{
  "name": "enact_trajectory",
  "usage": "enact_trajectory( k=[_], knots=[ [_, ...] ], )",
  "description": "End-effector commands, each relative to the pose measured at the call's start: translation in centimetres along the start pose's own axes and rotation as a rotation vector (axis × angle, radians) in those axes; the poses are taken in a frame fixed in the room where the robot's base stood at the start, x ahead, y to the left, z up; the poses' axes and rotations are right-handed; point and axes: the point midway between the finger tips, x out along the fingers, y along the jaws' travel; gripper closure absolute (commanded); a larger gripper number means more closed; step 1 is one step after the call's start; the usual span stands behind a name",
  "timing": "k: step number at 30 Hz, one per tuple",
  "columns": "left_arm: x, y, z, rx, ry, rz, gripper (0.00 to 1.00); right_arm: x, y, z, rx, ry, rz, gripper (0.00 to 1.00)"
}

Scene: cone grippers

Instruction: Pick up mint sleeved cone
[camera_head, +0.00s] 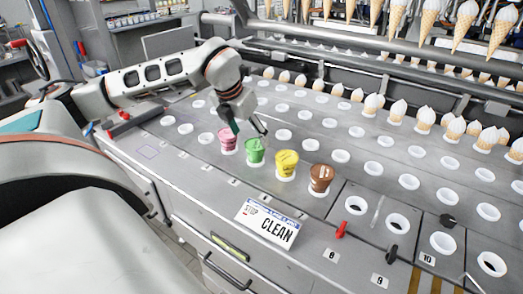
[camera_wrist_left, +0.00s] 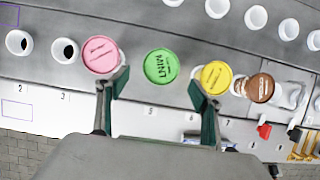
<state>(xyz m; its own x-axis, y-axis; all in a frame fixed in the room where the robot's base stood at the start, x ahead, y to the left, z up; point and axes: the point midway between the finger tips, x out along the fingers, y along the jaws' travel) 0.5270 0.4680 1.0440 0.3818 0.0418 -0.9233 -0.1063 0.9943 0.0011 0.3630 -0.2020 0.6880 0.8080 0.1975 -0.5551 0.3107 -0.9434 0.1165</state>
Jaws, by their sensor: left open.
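The mint sleeved cone (camera_head: 255,152) is green and stands upright in a white holder on the grey counter, between a pink cone (camera_head: 228,141) and a yellow cone (camera_head: 285,164). In the left wrist view its green round top (camera_wrist_left: 161,67) reads "MINT". My left gripper (camera_head: 249,129) is open and empty, its fingers pointing down just above the mint cone. In the left wrist view the mint top lies between the open fingers (camera_wrist_left: 157,80), with the pink top by the left finger and the yellow top by the right one. My right gripper is not in view.
A brown cone (camera_head: 320,178) stands right of the yellow one. White empty holders fill the counter around. A "CLEAN" sign (camera_head: 268,223) lies at the front edge, with a red lever (camera_head: 342,230) near it. Rows of white-topped cones stand at the back.

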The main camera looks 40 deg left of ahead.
Motion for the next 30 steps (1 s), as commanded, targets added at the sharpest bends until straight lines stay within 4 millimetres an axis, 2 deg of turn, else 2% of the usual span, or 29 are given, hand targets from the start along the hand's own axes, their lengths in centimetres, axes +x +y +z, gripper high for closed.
enact_trajectory(
  k=[15, 25, 30],
  knots=[
    [6.2, -0.1, 0.5, 0.002, 0.003, -0.001, 0.34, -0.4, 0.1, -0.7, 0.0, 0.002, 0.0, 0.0],
    [6.9, -0.1, 0.5, 0.001, 0.001, -0.001, 0.34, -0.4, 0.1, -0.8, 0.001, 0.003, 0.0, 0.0],
    [6.9, -0.1, 0.5, 0.001, 0.001, -0.001, 0.76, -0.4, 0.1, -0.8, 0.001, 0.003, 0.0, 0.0]
  ],
)
